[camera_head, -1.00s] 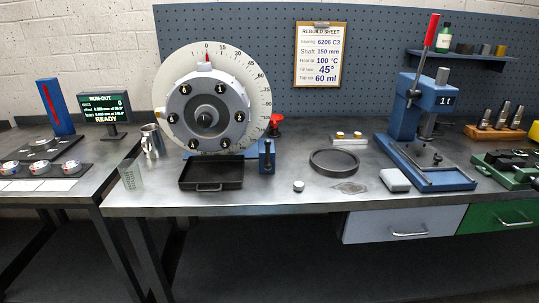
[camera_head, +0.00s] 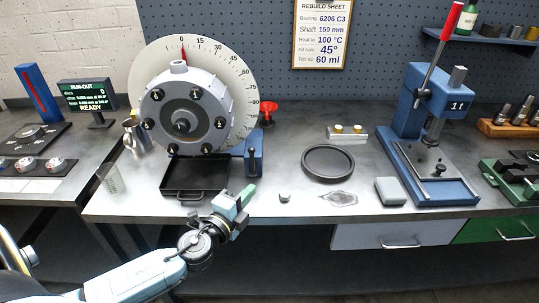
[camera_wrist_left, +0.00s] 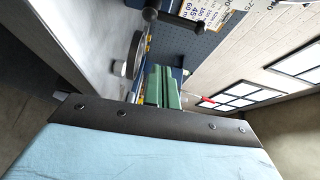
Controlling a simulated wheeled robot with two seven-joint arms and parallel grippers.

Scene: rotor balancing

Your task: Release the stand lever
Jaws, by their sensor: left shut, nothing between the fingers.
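The rotor stand holds a grey round rotor (camera_head: 184,122) in front of a white degree dial (camera_head: 160,62). A red mushroom-shaped knob (camera_head: 268,110) shows at the stand's right, behind a blue upright block (camera_head: 254,154) with a dark part. I cannot tell for certain which of these is the stand lever. My left gripper (camera_head: 246,194) is shut and empty, in front of and below the blue block, apart from it in the picture. Its green fingers also show together in the left wrist view (camera_wrist_left: 161,88). My right gripper is not in view.
A black tray (camera_head: 182,194) sits under the rotor. A dark ring (camera_head: 328,148), a small silver knob (camera_head: 284,197) and a grey box (camera_head: 390,191) lie to the right. A blue press (camera_head: 428,95) with a red-handled lever (camera_head: 451,22) stands farther right.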

